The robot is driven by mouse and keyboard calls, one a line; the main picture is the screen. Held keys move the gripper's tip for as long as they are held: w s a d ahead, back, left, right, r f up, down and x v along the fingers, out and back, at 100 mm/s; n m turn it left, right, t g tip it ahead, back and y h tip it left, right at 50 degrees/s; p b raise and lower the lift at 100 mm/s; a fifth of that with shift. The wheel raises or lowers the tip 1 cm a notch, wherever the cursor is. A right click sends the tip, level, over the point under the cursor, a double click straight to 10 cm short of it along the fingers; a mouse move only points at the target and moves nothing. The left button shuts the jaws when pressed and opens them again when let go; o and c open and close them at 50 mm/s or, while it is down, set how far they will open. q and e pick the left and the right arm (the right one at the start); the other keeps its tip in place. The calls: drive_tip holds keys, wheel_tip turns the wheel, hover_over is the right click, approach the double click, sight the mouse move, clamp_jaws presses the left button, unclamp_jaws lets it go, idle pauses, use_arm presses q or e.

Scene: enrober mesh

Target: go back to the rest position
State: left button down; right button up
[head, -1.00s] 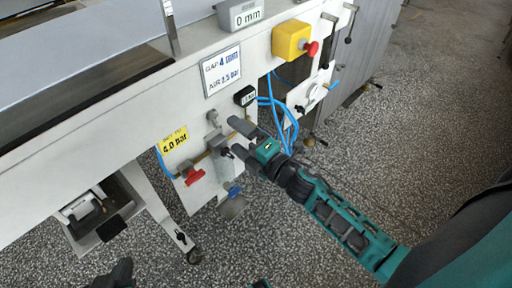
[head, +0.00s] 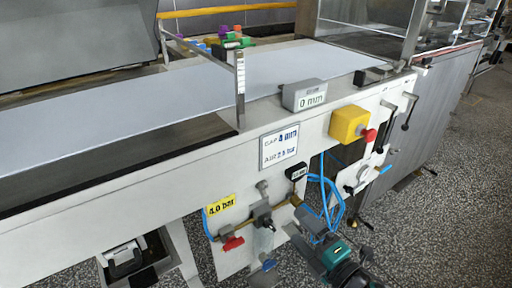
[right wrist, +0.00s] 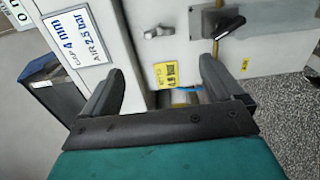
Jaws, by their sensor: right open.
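My right gripper (head: 297,223) is at the lower middle of the head view, in front of the machine's front panel, beside the brass air line. Its teal body is cut by the bottom edge. In the right wrist view the two dark fingers (right wrist: 160,68) stand wide apart with nothing between them. Beyond them are the white panel, a yellow label (right wrist: 166,74) and the sign reading gap 4 mm, air 2.5 bar (right wrist: 76,40). Whether a finger touches the air line cannot be told. My left gripper is not in view.
The machine front carries a red-handled valve (head: 232,243), a yellow 4.0 bar label (head: 220,205), blue hoses (head: 327,190), a yellow box with a red button (head: 349,124) and levers (head: 410,110). A grey belt (head: 170,105) runs above. Speckled floor (head: 430,220) is open at right.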

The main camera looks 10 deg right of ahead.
use_arm(q)
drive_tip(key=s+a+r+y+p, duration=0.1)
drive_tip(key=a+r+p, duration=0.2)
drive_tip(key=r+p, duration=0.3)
drive_tip(key=p, duration=0.4)
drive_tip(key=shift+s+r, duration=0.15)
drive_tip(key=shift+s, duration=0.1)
use_arm(e)
drive_tip(key=s+a+m+g+h, duration=0.1)
drive_tip(key=s+m+g+h, duration=0.1)
drive_tip(key=s+m, duration=0.3)
drive_tip(key=s+a+m+g+h, duration=0.1)
drive_tip(key=s+m+g, duration=0.3)
drive_tip(key=m, duration=1)
drive_tip(key=shift+s+a+f+m+h, duration=0.25)
drive_tip(key=shift+s+h, duration=0.25)
drive_tip(key=shift+s, duration=0.5)
